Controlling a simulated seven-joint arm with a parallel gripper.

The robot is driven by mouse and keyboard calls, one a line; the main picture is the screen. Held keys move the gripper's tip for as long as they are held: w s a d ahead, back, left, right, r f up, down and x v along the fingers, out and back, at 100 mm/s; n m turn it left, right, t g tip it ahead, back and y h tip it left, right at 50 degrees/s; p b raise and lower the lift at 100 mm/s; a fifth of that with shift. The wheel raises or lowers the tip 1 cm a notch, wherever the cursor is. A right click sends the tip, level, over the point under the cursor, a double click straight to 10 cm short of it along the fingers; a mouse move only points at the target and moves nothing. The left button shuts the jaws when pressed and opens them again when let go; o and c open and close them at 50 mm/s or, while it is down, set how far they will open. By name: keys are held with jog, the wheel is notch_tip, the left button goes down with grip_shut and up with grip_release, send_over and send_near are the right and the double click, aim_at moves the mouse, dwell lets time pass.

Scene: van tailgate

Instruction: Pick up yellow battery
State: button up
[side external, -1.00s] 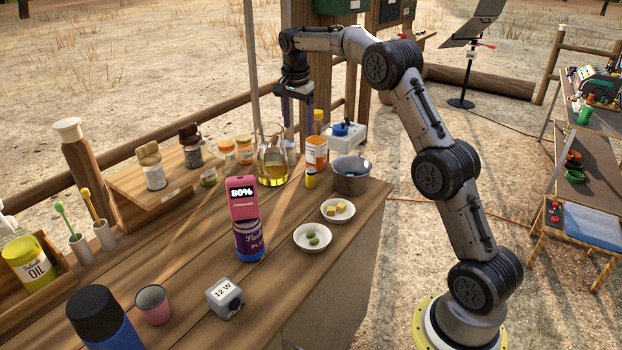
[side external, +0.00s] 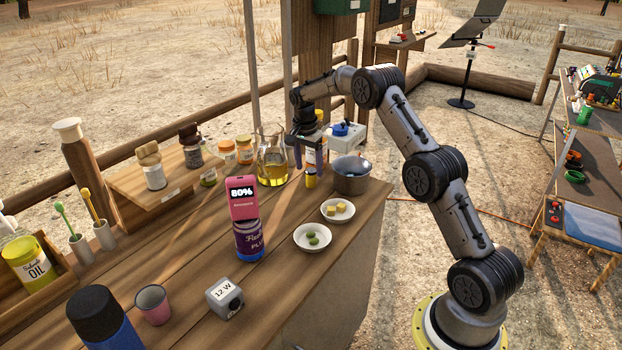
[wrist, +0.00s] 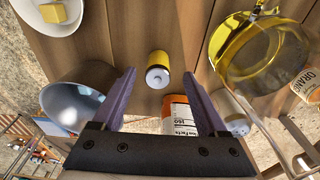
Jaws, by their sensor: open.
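The yellow battery (side external: 311,179) stands upright on the wooden table, between the glass jug and the metal pot. In the wrist view the battery (wrist: 158,70) shows its pale end cap and lies ahead of the fingertips, roughly midway between them. My gripper (side external: 309,166) points down above and just behind the battery, its fingers apart. In the wrist view my gripper (wrist: 163,78) is open, with nothing between its purple fingers. An orange and white pill bottle (wrist: 179,113) sits close in, between the fingers' bases in that view.
The glass jug (side external: 272,166) with yellow liquid stands left of the battery, and the metal pot (side external: 351,178) stands right. Two white plates with yellow cubes (side external: 338,219) and green pieces (side external: 313,247) lie in front.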

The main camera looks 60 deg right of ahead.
aim_at(311, 169)
jog(key=f, duration=0.4)
jog(key=shift+s+d+f, duration=0.1)
jog(key=shift+s+d, duration=0.05)
jog(key=shift+d, duration=0.25)
jog(key=shift+c, duration=0.2)
grip_shut()
